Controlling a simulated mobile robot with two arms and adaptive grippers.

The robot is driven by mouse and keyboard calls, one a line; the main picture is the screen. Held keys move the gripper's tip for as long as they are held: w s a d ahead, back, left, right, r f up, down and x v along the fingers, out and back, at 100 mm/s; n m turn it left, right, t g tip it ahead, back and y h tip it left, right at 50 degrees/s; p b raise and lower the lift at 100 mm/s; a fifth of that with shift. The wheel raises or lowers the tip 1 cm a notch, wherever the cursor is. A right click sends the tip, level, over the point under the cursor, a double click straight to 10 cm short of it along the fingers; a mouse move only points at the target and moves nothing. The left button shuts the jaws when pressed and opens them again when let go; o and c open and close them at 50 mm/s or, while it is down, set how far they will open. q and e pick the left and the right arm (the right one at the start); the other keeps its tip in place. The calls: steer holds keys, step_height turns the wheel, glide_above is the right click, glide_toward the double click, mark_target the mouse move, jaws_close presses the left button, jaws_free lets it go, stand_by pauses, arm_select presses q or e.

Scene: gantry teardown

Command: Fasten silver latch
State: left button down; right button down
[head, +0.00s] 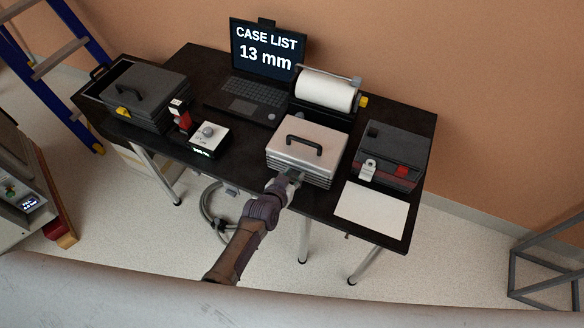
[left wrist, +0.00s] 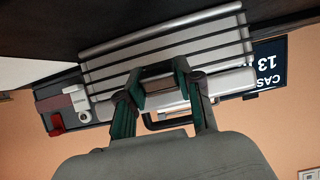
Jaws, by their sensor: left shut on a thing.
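The silver case (head: 327,158) stands closed on the dark table, its black handle (head: 304,146) on the lid. My left gripper (head: 291,177) is at the case's front side, near its lower left part. In the left wrist view the ribbed silver case (left wrist: 215,40) appears upside down behind the two fingers of my left gripper (left wrist: 160,82). The gripper is shut on a small part at the case front, which appears to be the silver latch. The fingers hide most of the latch, so I cannot tell its exact position. My right gripper is not in view.
A dark case with a red latch (head: 404,151) and a white sheet (head: 372,210) lie to the right. A paper roll (head: 326,90) and a laptop (head: 264,62) are behind. A white device (head: 208,139) and a black case (head: 148,88) stand left.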

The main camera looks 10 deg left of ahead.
arm_select(q)
steer(key=shift+w+r+g+p, duration=0.1)
steer(key=shift+r+g+p, duration=0.1)
steer(key=shift+g+p, duration=0.65)
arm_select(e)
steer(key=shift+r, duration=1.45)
arm_select(q)
steer(key=c, duration=0.8)
jaws_free()
steer(key=shift+o, duration=0.2)
steer(key=v, duration=1.2)
steer(key=shift+d, duration=0.25)
steer(key=shift+f, duration=0.15)
